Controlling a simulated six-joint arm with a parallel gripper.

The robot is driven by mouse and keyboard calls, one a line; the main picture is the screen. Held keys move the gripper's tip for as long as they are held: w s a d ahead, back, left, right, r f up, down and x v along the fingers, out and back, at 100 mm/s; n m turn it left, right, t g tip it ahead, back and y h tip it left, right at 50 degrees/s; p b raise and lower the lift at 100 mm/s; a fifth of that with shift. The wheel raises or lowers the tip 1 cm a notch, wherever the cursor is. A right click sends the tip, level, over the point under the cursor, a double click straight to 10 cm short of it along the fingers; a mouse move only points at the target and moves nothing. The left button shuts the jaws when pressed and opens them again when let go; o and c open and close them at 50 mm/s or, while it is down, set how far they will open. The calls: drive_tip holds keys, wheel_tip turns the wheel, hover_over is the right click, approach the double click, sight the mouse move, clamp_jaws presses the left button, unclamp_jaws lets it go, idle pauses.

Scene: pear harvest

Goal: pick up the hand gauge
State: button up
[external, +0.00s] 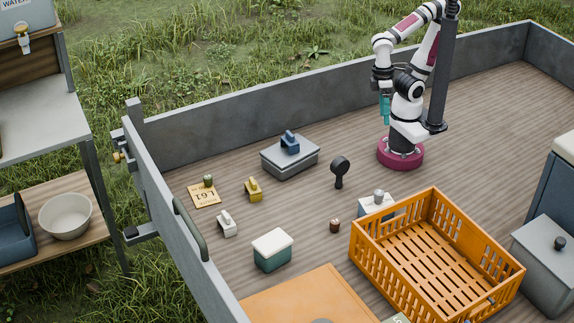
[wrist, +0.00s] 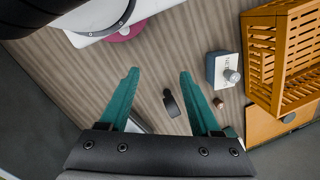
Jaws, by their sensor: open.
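A black paddle-shaped thing, which looks like the hand gauge (external: 340,167), is on the plank floor near the middle of the external view. It has a rounded head and a short narrow handle. It also shows in the wrist view (wrist: 172,106), between the lines of my two fingers and apart from both. I cannot tell whether it lies flat or stands. My gripper (external: 385,109) has teal fingers and hangs in the air beside my arm, above and to the right of the gauge. In the wrist view my gripper (wrist: 159,73) is open and empty.
An orange slatted crate (external: 437,202) stands to the right, with a white-blue box (external: 366,207) with a grey knob beside it. A small brown pot (external: 334,226) is nearby. A grey case (external: 290,158) and yellow block (external: 254,193) are left. Floor around the gauge is clear.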

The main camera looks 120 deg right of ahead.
wheel_tip(320, 180, down, 2)
drive_tip(key=d+n+g+h, duration=0.2)
drive_tip(key=n+g+h, duration=0.15)
drive_tip(key=n, duration=0.35)
drive_tip(key=n+t+h, duration=1)
drive_tip(key=n, duration=1.2)
approach(339, 176)
drive_tip(key=d+r, duration=0.4)
drive_tip(key=r, duration=0.1)
drive_tip(key=shift+n+t, duration=0.35)
drive_tip(key=shift+n, duration=0.15)
drive_tip(key=f, duration=0.7)
drive_tip(key=shift+s+a+f, duration=0.1)
drive_tip(key=shift+s+f, duration=0.15)
drive_tip(key=shift+f, duration=0.15)
drive_tip(key=x, duration=0.7)
drive_tip(key=shift+w+d+f, duration=0.1)
drive_tip(key=shift+w+d, duration=0.05)
drive_tip(key=shift+d, duration=0.1)
clamp_jaws()
